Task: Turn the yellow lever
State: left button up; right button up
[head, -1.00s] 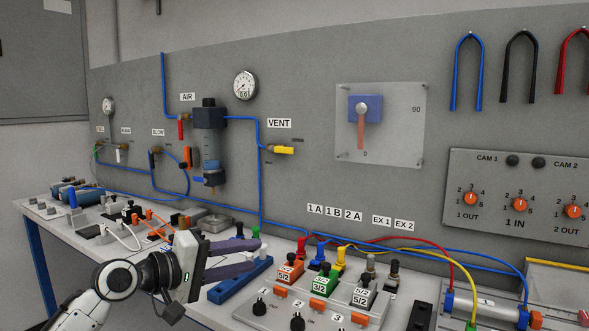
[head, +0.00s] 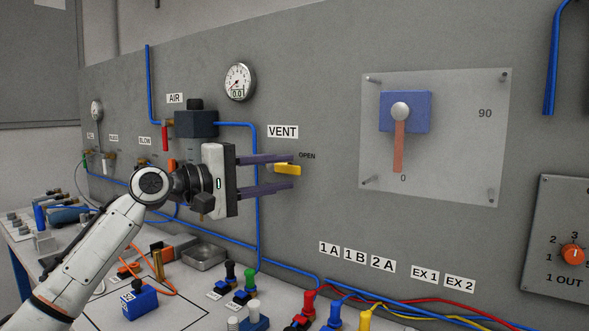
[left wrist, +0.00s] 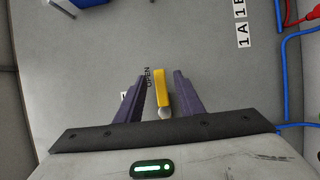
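The yellow lever (head: 287,169) is on the grey wall panel, just below the VENT label (head: 283,132) and beside the word OPEN. It points sideways to the right in the head view. My left gripper (head: 293,172) is open, with one purple finger above the lever and one below it. In the left wrist view the yellow lever (left wrist: 162,90) lies between the two fingers (left wrist: 161,90), with a gap visible on each side. Its pale pivot end is nearest the palm. My right gripper is in neither view.
A blue tube (head: 257,220) runs down the panel behind my left gripper. A gauge (head: 239,82) and the AIR unit (head: 196,124) are near it. A clear plate with a red-handled blue switch (head: 404,112) is to the right. The bench below holds coloured fittings.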

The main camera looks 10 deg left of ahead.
aim_at(292, 171)
pick_arm(q)
jog(key=shift+x, duration=1.95)
jog(key=shift+a, duration=0.1)
grip_shut()
